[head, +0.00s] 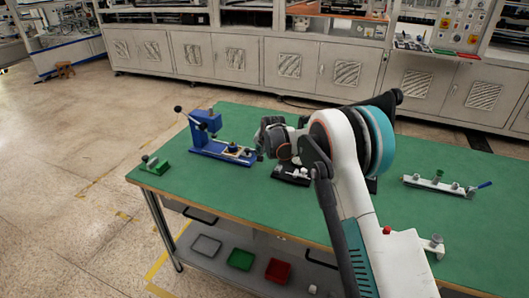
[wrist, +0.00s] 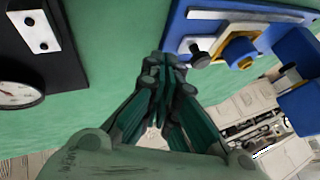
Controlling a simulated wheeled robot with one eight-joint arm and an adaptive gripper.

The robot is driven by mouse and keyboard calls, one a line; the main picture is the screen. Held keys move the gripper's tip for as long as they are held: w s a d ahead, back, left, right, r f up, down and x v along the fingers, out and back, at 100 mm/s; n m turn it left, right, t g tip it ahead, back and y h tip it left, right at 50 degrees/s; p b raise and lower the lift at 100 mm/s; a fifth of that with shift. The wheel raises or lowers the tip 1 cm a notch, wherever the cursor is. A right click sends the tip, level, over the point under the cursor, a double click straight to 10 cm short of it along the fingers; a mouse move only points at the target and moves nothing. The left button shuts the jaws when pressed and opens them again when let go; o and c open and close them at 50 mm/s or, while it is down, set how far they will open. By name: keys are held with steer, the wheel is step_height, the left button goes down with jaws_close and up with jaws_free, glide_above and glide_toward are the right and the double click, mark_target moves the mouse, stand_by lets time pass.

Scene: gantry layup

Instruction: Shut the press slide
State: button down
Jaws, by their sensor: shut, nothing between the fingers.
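The blue press (head: 203,138) stands at the left part of the green table, with its upright head and black-knobbed lever at the back left of its base. A flat plate with yellow and dark parts (head: 237,151) lies along the base and looks like the slide; how far it is out is hard to tell. In the wrist view the blue base (wrist: 183,30) is at upper right, with a dark knob (wrist: 201,56) close to my fingertips. My gripper (wrist: 167,62) is shut and empty, beside the near end of the base; I cannot tell whether it touches.
A black fixture with a dial gauge (wrist: 18,94) lies left in the wrist view. A green clamp (head: 154,165) sits at the table's left corner and a white rail fixture (head: 437,185) at right. Coloured trays (head: 240,259) are on the lower shelf.

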mark_target(234, 143)
steer(key=shift+w+a+r+b, duration=0.15)
steer(key=shift+w+a, duration=0.2)
steer(key=shift+a, duration=0.3)
steer(key=shift+w+a+b, duration=0.15)
steer(key=shift+w+a, duration=0.15)
steer(key=shift+a, duration=0.35)
steer(key=w+a, duration=0.1)
steer(key=a, duration=0.2)
steer(key=w+a, duration=0.1)
steer(key=a, duration=0.2)
steer(key=w+a+p, duration=0.1)
steer(key=a, duration=0.2)
steer(key=shift+w, duration=0.15)
steer(key=shift+a, duration=0.1)
